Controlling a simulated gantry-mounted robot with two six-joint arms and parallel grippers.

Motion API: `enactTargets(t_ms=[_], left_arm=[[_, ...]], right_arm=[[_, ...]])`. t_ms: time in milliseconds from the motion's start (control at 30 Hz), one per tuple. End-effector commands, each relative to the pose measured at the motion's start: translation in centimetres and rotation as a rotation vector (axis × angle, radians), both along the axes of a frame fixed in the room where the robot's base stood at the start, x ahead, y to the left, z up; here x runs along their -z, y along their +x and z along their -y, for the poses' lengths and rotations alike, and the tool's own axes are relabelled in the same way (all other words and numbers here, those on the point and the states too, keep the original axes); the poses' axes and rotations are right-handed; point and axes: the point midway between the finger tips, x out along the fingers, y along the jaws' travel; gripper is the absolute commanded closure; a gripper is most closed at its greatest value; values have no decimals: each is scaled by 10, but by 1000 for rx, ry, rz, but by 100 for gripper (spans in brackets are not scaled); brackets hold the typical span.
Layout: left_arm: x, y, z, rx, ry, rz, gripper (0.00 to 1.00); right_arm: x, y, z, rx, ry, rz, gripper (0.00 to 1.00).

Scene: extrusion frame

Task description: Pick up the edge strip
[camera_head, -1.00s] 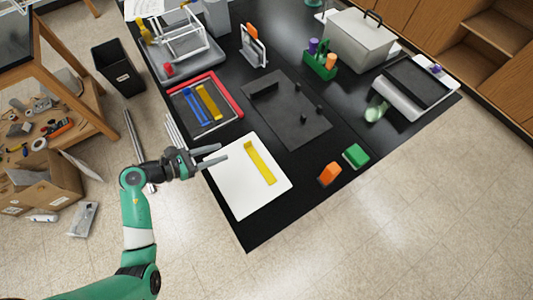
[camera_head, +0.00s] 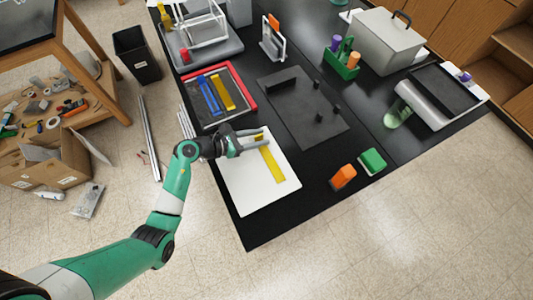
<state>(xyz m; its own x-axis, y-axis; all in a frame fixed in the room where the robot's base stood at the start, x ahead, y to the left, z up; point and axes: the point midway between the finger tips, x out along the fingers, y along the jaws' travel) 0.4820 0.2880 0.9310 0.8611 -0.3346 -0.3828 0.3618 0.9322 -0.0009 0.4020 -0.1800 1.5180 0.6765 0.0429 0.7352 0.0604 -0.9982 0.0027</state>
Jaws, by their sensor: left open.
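A yellow edge strip (camera_head: 272,164) lies on a white board (camera_head: 245,185) at the table's front left corner. Its far end has a short raised part. My left gripper (camera_head: 264,138) is open, with its two fingers reaching in from the left at the strip's far end. The fingers partly hide that end, and I cannot tell whether they touch it. My right gripper is not in view.
A red-rimmed tray (camera_head: 248,91) with blue and yellow strips lies behind the board. A dark plate (camera_head: 300,110) with small black posts lies to the right. Orange (camera_head: 343,176) and green (camera_head: 372,160) blocks stand near the front edge.

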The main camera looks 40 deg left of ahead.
Motion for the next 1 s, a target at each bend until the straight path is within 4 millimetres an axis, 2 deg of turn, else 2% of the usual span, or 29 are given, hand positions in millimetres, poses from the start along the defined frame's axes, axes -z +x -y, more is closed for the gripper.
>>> enactTargets(t_ms=[167, 267, 400, 433, 1000], left_arm=[[-1, 1, 0, -1, 0, 0, 57], [-1, 1, 0, -1, 0, 0, 72], [-1, 0, 0, -1, 0, 0, 97], [-1, 0, 0, -1, 0, 0, 100], [-6, 1, 0, -1, 1, 1, 100]], right_arm=[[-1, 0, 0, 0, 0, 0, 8], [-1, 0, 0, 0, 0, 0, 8], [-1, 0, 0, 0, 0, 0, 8], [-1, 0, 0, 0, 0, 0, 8], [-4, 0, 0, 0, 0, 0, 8]])
